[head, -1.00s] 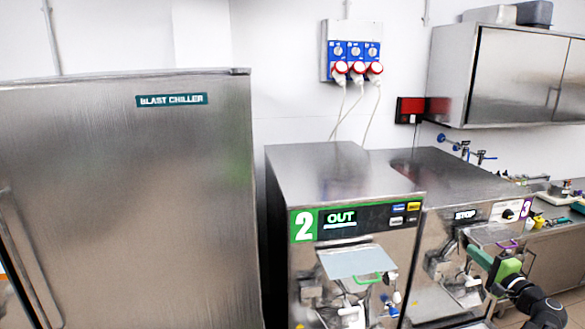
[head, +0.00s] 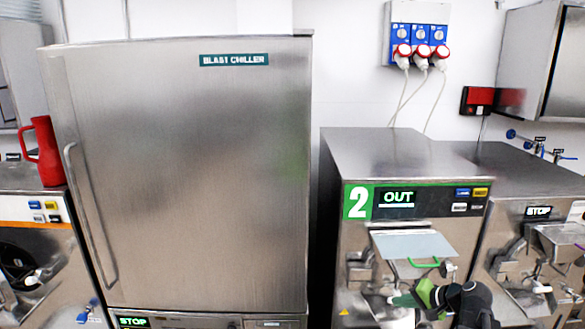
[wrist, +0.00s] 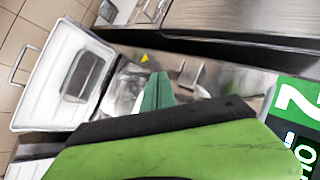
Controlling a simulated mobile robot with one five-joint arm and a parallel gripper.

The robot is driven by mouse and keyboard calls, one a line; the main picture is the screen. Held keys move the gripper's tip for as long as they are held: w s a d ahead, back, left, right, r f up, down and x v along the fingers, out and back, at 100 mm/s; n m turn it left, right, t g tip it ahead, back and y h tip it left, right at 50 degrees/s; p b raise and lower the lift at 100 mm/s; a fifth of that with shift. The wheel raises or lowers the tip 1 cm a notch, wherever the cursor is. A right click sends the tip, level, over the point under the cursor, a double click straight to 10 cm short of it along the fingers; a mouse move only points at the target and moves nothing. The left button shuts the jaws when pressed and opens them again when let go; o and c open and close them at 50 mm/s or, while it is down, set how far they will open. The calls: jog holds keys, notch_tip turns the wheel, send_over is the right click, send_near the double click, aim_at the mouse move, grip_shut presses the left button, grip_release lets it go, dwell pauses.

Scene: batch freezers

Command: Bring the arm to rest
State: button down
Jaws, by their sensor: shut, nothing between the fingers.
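My gripper (head: 400,300) shows at the lower right of the head view, in front of batch freezer number 2 (head: 345,255). Its jaws are shut with nothing between them. In the wrist view the green fingertips (wrist: 155,92) are together, pointing toward the freezer's steel front. The green and black body of my gripper fills the lower part of that view. My dark arm shows beside it in the head view, partly cut off by the lower edge.
A tall steel blast chiller (head: 190,180) stands left of freezer 2. Another machine (head: 530,235) reading STOP stands at right. A red jug (head: 45,150) sits on a machine at far left. A white container (wrist: 62,75) is at left in the wrist view.

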jog(key=s+a+f+n+g+h+b, duration=0.3)
jog(key=s+a+f+n+g+b, duration=0.1)
jog(key=a+f, duration=0.6)
jog(key=s+a+f+n+g+h+b, duration=0.2)
jog(key=s+a+f+n+g+b, duration=0.2)
jog(key=a+f, duration=0.6)
jog(key=shift+s+a+f+h+b, duration=0.3)
jog(key=shift+a+h+b, duration=0.1)
jog(key=shift+b, duration=0.6)
